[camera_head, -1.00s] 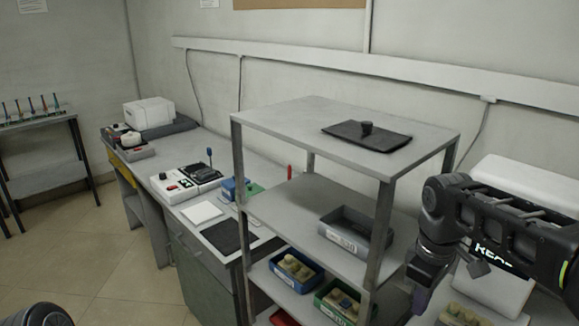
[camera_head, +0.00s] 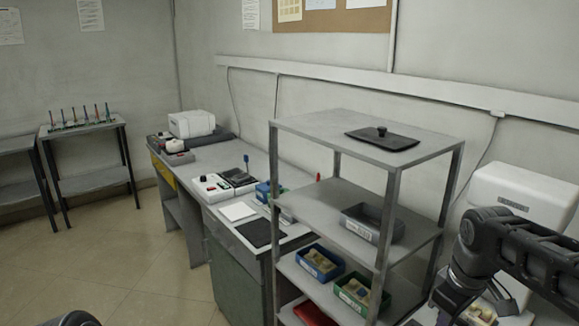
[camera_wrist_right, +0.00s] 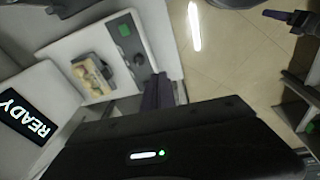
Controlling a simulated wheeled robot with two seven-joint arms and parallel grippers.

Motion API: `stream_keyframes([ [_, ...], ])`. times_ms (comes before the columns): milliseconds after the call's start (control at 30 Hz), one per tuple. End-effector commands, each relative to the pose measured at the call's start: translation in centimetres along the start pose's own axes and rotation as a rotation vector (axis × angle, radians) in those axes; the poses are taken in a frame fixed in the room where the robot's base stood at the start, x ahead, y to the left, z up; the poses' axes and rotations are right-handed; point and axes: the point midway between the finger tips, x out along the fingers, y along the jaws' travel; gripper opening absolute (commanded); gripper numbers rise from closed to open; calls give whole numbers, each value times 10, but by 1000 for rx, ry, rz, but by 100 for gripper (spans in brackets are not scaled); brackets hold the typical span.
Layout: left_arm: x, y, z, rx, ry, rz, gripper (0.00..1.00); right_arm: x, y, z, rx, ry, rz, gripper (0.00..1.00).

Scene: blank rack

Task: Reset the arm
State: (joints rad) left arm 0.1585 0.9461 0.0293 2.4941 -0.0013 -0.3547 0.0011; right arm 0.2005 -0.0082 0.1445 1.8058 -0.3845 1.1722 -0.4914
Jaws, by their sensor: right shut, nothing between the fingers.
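My right arm (camera_head: 515,255) comes in from the right edge in the head view, in front of the lower right side of the shelf rack. Its wrist points down, and the fingertips are not clear there. In the right wrist view the dark purplish fingers of my right gripper (camera_wrist_right: 166,92) are together and empty, beside a white panel. A dark, finger-like tip (camera_wrist_right: 288,17) at the top right of that view may be my left gripper. Its jaws cannot be made out.
A grey rack (camera_head: 345,125) holds a black lidded plate (camera_head: 383,140), a grey bin (camera_head: 373,222), a blue bin (camera_head: 320,262) and a green bin (camera_head: 352,294). A white machine (camera_head: 525,190) stands right of it. A workbench (camera_head: 190,155) runs left; open floor (camera_head: 110,240) lies beyond.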

Motion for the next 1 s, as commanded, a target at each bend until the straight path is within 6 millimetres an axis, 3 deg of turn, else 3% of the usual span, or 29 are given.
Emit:
stream_keyframes([
  [167,0,0,1,0,-2,0,62,11,2,-27,65,118,22,0],
  [367,0,0,1,0,-2,0,62,56,-14,-68,172,263,-9,0],
  [467,0,0,1,0,-1,0,62,97,-34,-87,251,329,-58,0],
  [600,0,0,1,0,-2,0,62,185,-91,-98,423,387,-168,0],
  [667,0,0,1,0,-2,0,62,224,-123,-90,507,385,-216,0],
  [800,0,0,1,0,-2,0,62,298,-198,-44,665,314,-292,0],
  [900,0,0,1,0,-2,0,62,333,-250,2,723,219,-326,0],
  [1000,0,0,1,0,-2,0,62,351,-291,44,731,115,-355,0],
])
